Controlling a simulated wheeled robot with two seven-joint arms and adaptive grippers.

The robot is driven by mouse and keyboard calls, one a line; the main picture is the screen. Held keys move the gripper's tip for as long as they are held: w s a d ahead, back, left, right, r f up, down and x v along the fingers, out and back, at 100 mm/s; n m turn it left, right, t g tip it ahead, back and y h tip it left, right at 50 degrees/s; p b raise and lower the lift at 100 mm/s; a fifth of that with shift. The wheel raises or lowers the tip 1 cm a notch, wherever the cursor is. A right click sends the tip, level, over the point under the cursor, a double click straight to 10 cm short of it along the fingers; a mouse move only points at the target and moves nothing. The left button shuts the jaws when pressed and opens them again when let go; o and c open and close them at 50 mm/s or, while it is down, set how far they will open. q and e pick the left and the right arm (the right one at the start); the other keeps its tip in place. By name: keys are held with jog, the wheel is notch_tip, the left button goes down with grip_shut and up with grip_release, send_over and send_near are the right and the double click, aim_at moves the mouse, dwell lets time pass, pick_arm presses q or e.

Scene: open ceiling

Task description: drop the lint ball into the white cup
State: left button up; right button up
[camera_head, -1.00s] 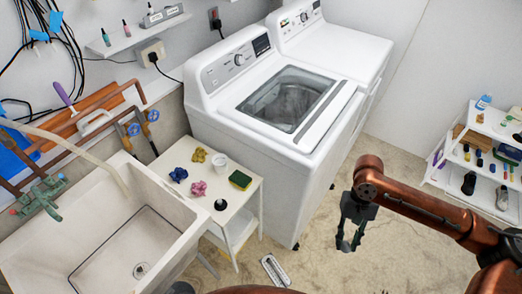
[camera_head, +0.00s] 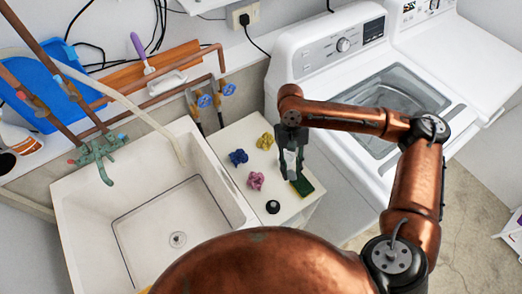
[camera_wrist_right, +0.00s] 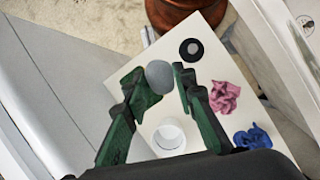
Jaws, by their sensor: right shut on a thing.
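The lint ball (camera_wrist_right: 160,76) is a grey round ball between the fingertips of my right gripper, which is shut on it. In the head view, my right gripper (camera_head: 291,168) hangs over the small white table (camera_head: 240,135), fingers down. The white cup (camera_wrist_right: 168,137) stands on that table. In the wrist view its open mouth shows between the fingers, below the ball in the picture, so the ball is beside it rather than over its centre. In the head view the gripper mostly hides the cup. My left gripper is not in view.
A sink (camera_head: 130,195) stands left, a washing machine (camera_head: 345,160) right.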

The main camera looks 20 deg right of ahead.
jog(key=w+a+r+m+t+y+p, duration=0.25)
jog(key=w+r+m+p, duration=0.25)
jog(key=w+m+p, duration=0.85)
pick_arm(q)
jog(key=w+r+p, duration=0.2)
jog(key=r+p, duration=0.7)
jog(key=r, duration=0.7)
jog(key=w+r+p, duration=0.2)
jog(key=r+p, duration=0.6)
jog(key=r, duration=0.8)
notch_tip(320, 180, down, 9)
jog(key=b, duration=0.8)
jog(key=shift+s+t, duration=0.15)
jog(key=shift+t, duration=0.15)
pick_arm(e)
jog(key=s+d+f+m+t+y, duration=0.1)
jog(key=s+d+f+m+t, duration=0.1)
jog(key=d+f+m, duration=0.4)
notch_tip(320, 180, down, 4)
jog(key=shift+s+d+r+t, duration=0.2)
jog(key=shift+d+t, duration=0.35)
jog(key=shift+d, duration=0.55)
jog(key=shift+y, duration=0.25)
jog(key=o, duration=0.8)
jog(key=shift+m, duration=0.25)
